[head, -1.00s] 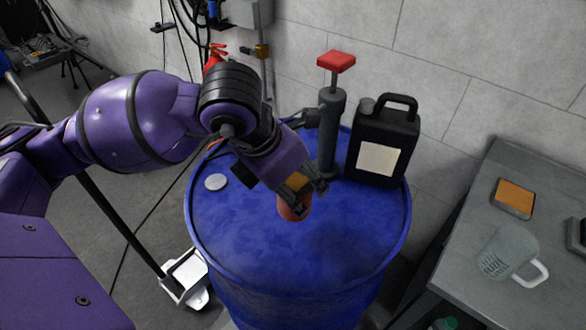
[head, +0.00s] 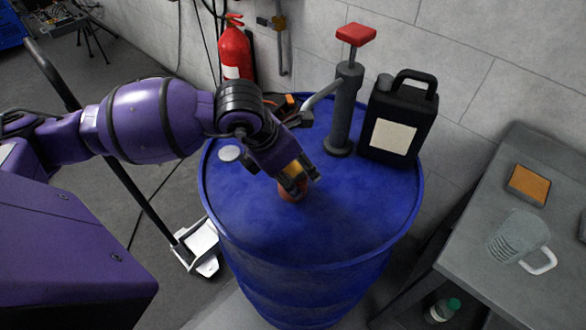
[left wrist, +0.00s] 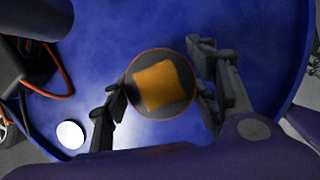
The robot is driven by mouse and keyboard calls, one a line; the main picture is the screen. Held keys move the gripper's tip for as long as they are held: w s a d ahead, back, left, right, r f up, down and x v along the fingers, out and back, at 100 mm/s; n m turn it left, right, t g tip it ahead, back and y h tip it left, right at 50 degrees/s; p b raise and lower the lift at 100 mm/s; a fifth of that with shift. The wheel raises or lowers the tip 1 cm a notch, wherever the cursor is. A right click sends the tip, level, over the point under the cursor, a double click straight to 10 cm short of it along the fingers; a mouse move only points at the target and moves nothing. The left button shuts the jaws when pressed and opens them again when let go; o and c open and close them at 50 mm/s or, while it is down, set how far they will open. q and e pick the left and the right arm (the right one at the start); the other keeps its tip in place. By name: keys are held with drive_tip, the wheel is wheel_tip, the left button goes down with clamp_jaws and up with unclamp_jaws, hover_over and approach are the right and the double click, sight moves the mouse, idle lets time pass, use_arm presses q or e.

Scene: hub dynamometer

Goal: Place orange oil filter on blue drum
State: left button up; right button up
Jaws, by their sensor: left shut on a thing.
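The orange oil filter (head: 291,188) is between the fingers of my left gripper (head: 296,179), low over the top of the blue drum (head: 330,222). In the left wrist view the filter (left wrist: 161,84) shows from above as a round end with an orange patch. My left gripper (left wrist: 163,95) has a finger on each side of it and is shut on it. The filter looks upright and at or very near the drum top (left wrist: 95,45); I cannot tell whether its base touches. The fingers hide part of it in the head view. My right gripper is not in view.
A grey hand pump with a red handle (head: 345,110) and a black jug (head: 398,118) stand at the drum's back. A white cap (head: 229,153) lies at its left. A grey table (head: 480,240) with a jug (head: 518,237) is at right. The drum's front top is clear.

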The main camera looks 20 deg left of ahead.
use_arm(q)
drive_tip(key=shift+f, duration=0.1)
drive_tip(key=o, duration=1.4)
drive_tip(key=shift+r, duration=0.35)
drive_tip(key=v, duration=1.1)
drive_tip(key=shift+s+a+r, duration=0.15)
drive_tip(key=shift+s+r, duration=0.05)
drive_tip(key=shift+r, duration=0.05)
